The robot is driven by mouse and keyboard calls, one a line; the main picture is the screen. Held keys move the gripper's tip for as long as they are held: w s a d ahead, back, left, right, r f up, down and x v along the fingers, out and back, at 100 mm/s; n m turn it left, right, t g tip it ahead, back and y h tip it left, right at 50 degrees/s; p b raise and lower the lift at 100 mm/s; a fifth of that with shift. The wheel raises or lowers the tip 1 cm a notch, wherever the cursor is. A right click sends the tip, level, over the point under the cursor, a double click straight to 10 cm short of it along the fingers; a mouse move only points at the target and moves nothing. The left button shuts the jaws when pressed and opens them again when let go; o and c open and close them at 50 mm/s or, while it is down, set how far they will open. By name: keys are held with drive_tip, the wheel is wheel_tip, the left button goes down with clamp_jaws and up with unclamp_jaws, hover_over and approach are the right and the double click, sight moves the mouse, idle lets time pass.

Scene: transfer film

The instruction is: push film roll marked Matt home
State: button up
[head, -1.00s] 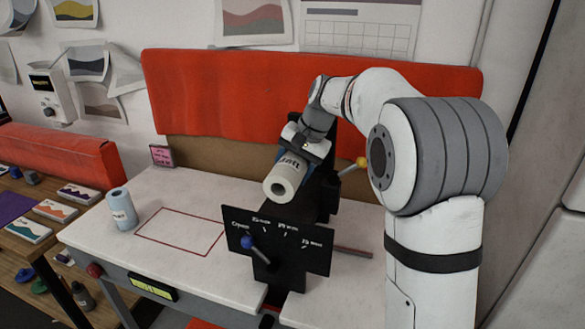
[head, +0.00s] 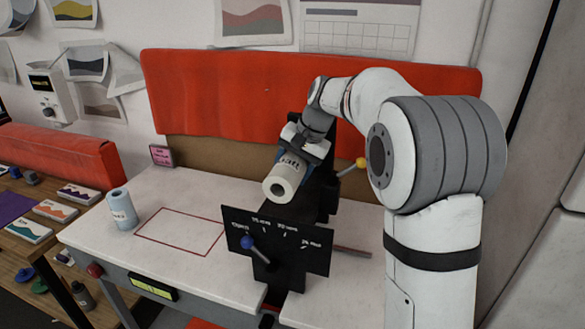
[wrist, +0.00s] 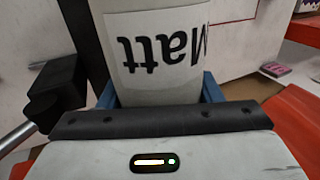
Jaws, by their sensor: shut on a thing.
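The film roll marked Matt (head: 283,183) is a whitish cylinder with a hollow core facing the camera. It lies on its side above the black machine at the middle of the table. In the wrist view its label (wrist: 160,52) reads "Matt" upside down. My gripper (head: 293,157) is shut on the roll from behind and above, with blue fingers (wrist: 212,90) at its sides. The black machine (head: 326,195) has a yellow-knobbed lever at its right. Whether the roll touches the machine is hidden.
A black panel (head: 278,240) with width markings and a blue-knobbed lever stands in front of the roll. A second, light-blue roll (head: 122,209) stands upright at the left, next to a red-outlined rectangle (head: 160,246) on the white table. An orange-red cover (head: 220,95) hangs behind.

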drive_tip(key=shift+w+d+p, duration=0.3)
drive_tip(key=shift+w+p, duration=0.25)
drive_tip(key=shift+w, duration=0.15)
drive_tip(key=shift+w+d+p, duration=0.3)
drive_tip(key=shift+w+p, duration=0.25)
drive_tip(key=shift+w, duration=0.2)
drive_tip(key=shift+w+d+p, duration=0.3)
drive_tip(key=shift+w+p, duration=0.25)
drive_tip(key=shift+w, duration=0.15)
drive_tip(key=shift+w+r, duration=0.1)
drive_tip(key=shift+w, duration=0.15)
drive_tip(key=shift+w+d+p, duration=0.3)
drive_tip(key=shift+w+p, duration=0.35)
drive_tip(key=shift+w, duration=0.05)
drive_tip(key=shift+w+d+p, duration=0.25)
drive_tip(key=shift+w+p, duration=0.4)
drive_tip(key=shift+w+d+p, duration=0.3)
drive_tip(key=shift+w+p, duration=0.35)
drive_tip(key=shift+w, duration=0.05)
drive_tip(key=shift+w+d, duration=0.1)
drive_tip(key=shift+w, duration=0.15)
drive_tip(key=o, duration=1.4)
drive_tip(key=shift+p, duration=0.3)
